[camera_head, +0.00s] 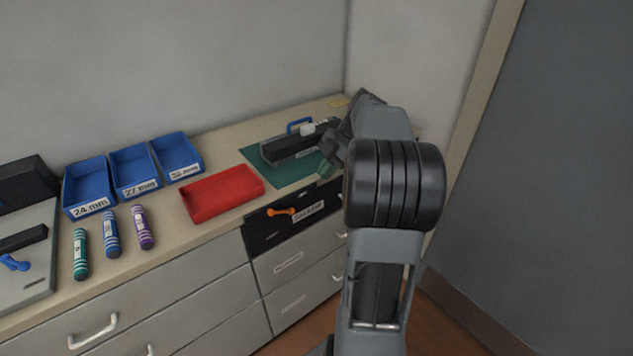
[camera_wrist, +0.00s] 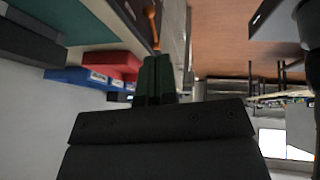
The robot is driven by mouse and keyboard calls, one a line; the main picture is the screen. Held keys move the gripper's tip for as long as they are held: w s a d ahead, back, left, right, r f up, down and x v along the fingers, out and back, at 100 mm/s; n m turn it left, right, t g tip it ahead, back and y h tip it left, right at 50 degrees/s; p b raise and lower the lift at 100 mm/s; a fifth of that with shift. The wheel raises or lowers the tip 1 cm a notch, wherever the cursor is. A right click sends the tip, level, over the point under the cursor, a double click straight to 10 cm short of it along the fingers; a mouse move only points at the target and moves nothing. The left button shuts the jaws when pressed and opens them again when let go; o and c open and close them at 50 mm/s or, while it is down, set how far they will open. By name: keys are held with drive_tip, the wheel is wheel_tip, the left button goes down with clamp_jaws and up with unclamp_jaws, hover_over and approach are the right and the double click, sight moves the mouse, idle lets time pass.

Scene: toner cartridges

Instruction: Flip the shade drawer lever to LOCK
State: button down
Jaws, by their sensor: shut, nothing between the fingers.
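The shade drawer is the black drawer front (camera_head: 262,233) below the counter edge, with a pale label on it. Its orange lever (camera_head: 281,211) lies roughly level across the upper left part in the head view. In the wrist view the orange lever (camera_wrist: 152,22) reaches down close to my fingertips; I cannot tell whether they touch. My gripper (camera_head: 326,168) is to the right of the lever and above it in the head view, partly hidden by my arm. In the wrist view my gripper (camera_wrist: 155,62) is shut and empty. I cannot read any LOCK mark.
A red tray (camera_head: 222,193) sits on the counter left of a green mat (camera_head: 262,178) bearing a dark device with a blue handle (camera_head: 300,126). Blue labelled bins (camera_head: 133,171) and several coloured cartridges (camera_head: 112,233) stand further left. Grey drawers with handles (camera_head: 93,331) lie below.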

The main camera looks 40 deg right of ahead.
drive_tip(key=shift+s+d+r, duration=0.15)
drive_tip(key=shift+d+r, duration=0.3)
drive_tip(key=shift+r, duration=0.05)
drive_tip(key=s+a+f+m+h, duration=0.2)
drive_tip(key=s+a+m, duration=0.3)
drive_tip(key=a+m, duration=0.4)
drive_tip(key=s+a+f+m+h, duration=0.3)
drive_tip(key=s+a+f+m, duration=0.2)
drive_tip(key=a+m, duration=0.3)
drive_tip(key=shift+s+a+f+m+t+h, duration=0.35)
drive_tip(key=shift+s+a, duration=0.4)
drive_tip(key=shift+a, duration=1.65)
